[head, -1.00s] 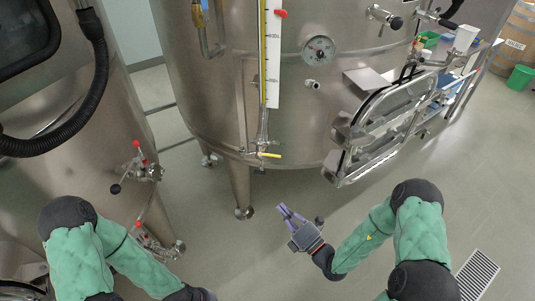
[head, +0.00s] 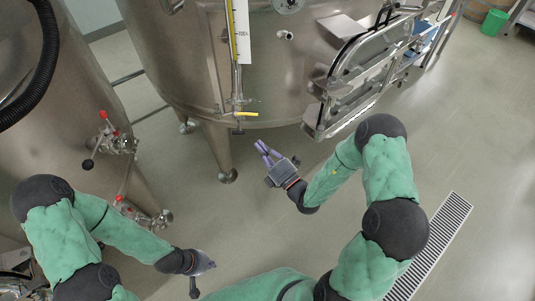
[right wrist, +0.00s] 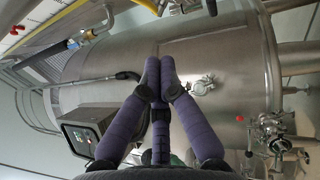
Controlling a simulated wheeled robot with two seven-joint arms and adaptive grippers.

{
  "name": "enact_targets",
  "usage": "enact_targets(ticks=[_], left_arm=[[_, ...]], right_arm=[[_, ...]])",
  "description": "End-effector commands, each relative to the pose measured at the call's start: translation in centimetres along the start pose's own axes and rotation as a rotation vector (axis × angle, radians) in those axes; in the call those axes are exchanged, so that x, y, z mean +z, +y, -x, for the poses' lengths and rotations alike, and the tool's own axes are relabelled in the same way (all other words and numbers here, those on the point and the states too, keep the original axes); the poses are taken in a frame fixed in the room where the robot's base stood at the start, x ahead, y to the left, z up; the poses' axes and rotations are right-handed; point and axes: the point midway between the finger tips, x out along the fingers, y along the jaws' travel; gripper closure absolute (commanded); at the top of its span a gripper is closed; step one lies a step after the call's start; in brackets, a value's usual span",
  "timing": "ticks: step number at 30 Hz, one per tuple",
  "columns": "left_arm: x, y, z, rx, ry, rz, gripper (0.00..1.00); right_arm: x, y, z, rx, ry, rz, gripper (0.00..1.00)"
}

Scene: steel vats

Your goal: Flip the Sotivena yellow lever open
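The yellow lever (head: 246,114) sits on a small valve at the foot of the level gauge on the large steel vat (head: 180,60). It lies roughly level, its free end pointing right in the head view. My right gripper (head: 262,149), with purple fingers, is empty, below and slightly right of the lever in the picture, clearly apart from it. Its fingers look parted in the head view; in the right wrist view (right wrist: 160,62) they overlap near the tips. My left gripper (head: 203,268) is at the bottom; its fingers are unclear.
A hatch with a metal frame (head: 345,85) juts from the vat to the right of the lever. A second vat (head: 75,130) at left carries red-handled valves (head: 115,145). A vat leg (head: 222,150) stands below the valve.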

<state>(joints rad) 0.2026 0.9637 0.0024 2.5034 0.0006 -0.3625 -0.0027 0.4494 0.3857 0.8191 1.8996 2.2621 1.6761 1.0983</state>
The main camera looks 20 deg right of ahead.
Motion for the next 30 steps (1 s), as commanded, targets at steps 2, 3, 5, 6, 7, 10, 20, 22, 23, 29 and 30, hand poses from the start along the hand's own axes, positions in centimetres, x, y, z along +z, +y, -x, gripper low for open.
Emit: enact_targets(ticks=[2, 3, 5, 6, 7, 10, 20, 22, 23, 29, 30], left_arm=[[0.0, -0.2, -0.6, 0.0, 0.0, 0.0, 1.0], [0.0, -0.3, -0.7, 0.0, 0.0, 0.0, 1.0], [0.0, -0.4, -1.0, 0.0, 0.0, 0.0, 1.0], [-0.1, -0.4, -1.2, 0.0, 0.0, 0.0, 1.0], [-0.1, -0.5, -1.3, 0.0, 0.0, 0.0, 1.0], [-0.1, -0.7, -1.9, 0.0, 0.0, 0.0, 1.0], [-0.1, -0.9, -2.6, 0.0, 0.0, 0.0, 1.0], [-0.1, -0.9, -2.6, 0.0, 0.0, 0.0, 1.0], [-0.1, -0.9, -2.6, 0.0, 0.0, 0.0, 1.0], [-0.1, -0.9, -2.6, 0.0, 0.0, 0.0, 1.0], [-0.1, -0.9, -2.6, 0.0, 0.0, 0.0, 1.0]], right_arm=[[-0.2, -0.1, -1.6, 0.004, 0.005, 0.002, 1.0], [-0.1, -0.1, -2.4, 0.004, 0.004, 0.002, 1.0], [-0.2, -0.1, -3.5, 0.003, 0.004, 0.001, 1.0], [-0.2, -0.1, -4.2, 0.003, 0.004, 0.002, 1.0], [-0.1, -0.1, -4.7, 0.004, 0.003, 0.002, 1.0], [0.9, -0.2, -5.9, 0.003, -0.001, 0.003, 1.0], [2.7, -0.1, -7.8, -0.001, 0.0, 0.0, 1.0], [2.8, -0.1, -7.9, -0.001, 0.0, 0.0, 1.0], [2.8, 0.0, -7.9, -0.001, 0.0, 0.0, 1.0], [2.8, 0.0, -7.9, -0.001, 0.0, 0.0, 1.0], [2.8, 0.0, -7.9, -0.001, 0.001, 0.0, 1.0]])
